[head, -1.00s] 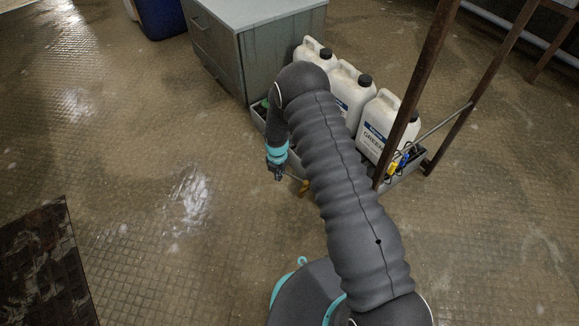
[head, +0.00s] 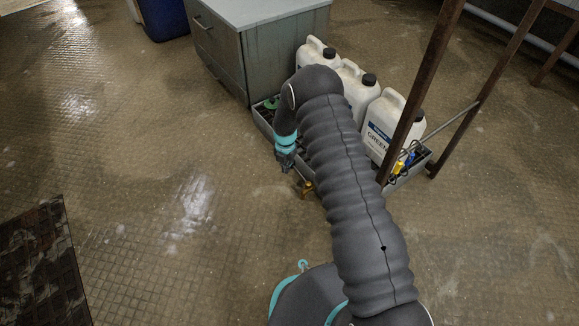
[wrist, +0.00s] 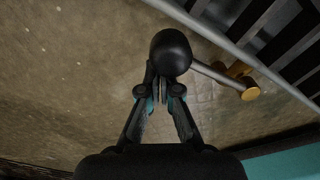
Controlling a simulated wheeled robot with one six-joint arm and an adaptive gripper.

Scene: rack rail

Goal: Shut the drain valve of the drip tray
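The grey drip tray (head: 262,122) stands on the floor under the white jugs; its dark slatted grate fills the upper right of the wrist view (wrist: 262,72). The brass drain valve (wrist: 244,84) is on the tray's near side and also shows in the head view (head: 306,187). A grey lever (wrist: 212,74) runs from it, slanting left to a black knob (wrist: 171,52). My gripper (wrist: 160,72) has its fingers drawn together, with the knob overlapping the fingertips in the wrist view. Whether they touch, I cannot tell. In the head view my gripper (head: 287,164) hangs beside the tray.
White jugs (head: 382,122) stand in the tray. A rusty rack post (head: 421,92) rises at its right. A grey cabinet (head: 277,55) is behind. A dark mat (head: 42,268) lies at lower left. The wet floor to the left is clear.

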